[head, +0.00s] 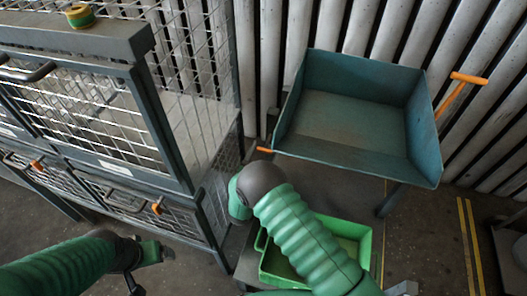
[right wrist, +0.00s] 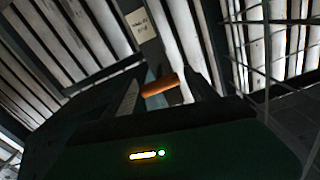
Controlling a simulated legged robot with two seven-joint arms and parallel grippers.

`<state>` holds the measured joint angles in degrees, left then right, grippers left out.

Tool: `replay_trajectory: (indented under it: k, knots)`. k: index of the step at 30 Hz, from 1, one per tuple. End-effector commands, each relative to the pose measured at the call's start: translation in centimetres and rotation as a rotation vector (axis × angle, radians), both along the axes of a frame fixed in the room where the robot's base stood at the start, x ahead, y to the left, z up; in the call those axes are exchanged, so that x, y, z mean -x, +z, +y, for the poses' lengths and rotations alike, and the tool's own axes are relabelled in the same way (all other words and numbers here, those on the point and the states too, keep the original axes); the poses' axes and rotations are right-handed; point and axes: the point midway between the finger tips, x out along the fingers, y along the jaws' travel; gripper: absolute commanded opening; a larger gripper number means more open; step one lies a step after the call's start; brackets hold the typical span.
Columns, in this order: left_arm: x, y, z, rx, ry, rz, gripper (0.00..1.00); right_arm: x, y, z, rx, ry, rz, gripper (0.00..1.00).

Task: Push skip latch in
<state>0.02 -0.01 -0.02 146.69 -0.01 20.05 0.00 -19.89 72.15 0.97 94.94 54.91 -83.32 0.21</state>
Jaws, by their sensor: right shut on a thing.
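The skip (head: 350,125) is a teal open tray at the back right of the head view, tilted in the picture. Its latch (head: 264,150) has a small orange grip at the skip's near left corner. In the right wrist view the orange latch grip (right wrist: 160,85) lies between the dark fingers of my right gripper (right wrist: 165,92), which is shut on it. In the head view my right arm reaches up to just below the latch; its fingers are hidden there. My left arm comes in at lower left; its gripper (head: 138,272) is small and its fingers are unclear.
A second orange handle (head: 462,82) stands off the skip's right side. A green bin (head: 357,232) sits below the skip, partly behind my right arm. A wire-mesh cage (head: 95,125) with orange-tagged handles fills the left. A slatted wall (head: 390,25) closes the back.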

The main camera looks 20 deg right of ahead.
Motion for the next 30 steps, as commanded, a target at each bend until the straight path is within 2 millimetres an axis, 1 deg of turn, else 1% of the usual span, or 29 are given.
replay_trajectory:
  k: [1, 2, 9, 12, 17, 24, 30]
  knots:
    - [0.0, 0.0, 0.0, 0.000, 0.000, 0.000, 0.86, 0.0, 0.0, 0.2, -0.002, 0.003, 0.000, 0.47]
    - [0.0, 0.0, 0.0, 0.000, -0.001, 0.000, 0.86, 0.0, 0.0, 0.2, -0.002, 0.003, 0.000, 0.43]
    - [0.0, 0.0, 0.0, 0.000, -0.001, 0.000, 0.86, 0.0, 0.0, 0.1, 0.000, 0.001, 0.001, 0.12]
    - [0.0, 0.0, 0.0, 0.000, -0.001, 0.000, 0.86, 0.0, 0.0, 0.1, 0.000, 0.001, 0.001, 0.00]
    - [0.0, -0.2, 0.0, 0.000, 0.000, 0.000, 0.86, -0.3, -0.1, 0.0, 0.001, 0.001, 0.000, 0.00]
    - [0.0, -1.4, 0.0, 0.000, -0.001, 0.000, 0.86, -2.8, -0.1, -1.7, 0.001, 0.002, 0.000, 0.00]
    - [0.0, -1.2, 0.0, 0.000, -0.001, 0.000, 0.86, -3.0, 0.1, -1.8, 0.003, 0.003, 0.000, 0.00]
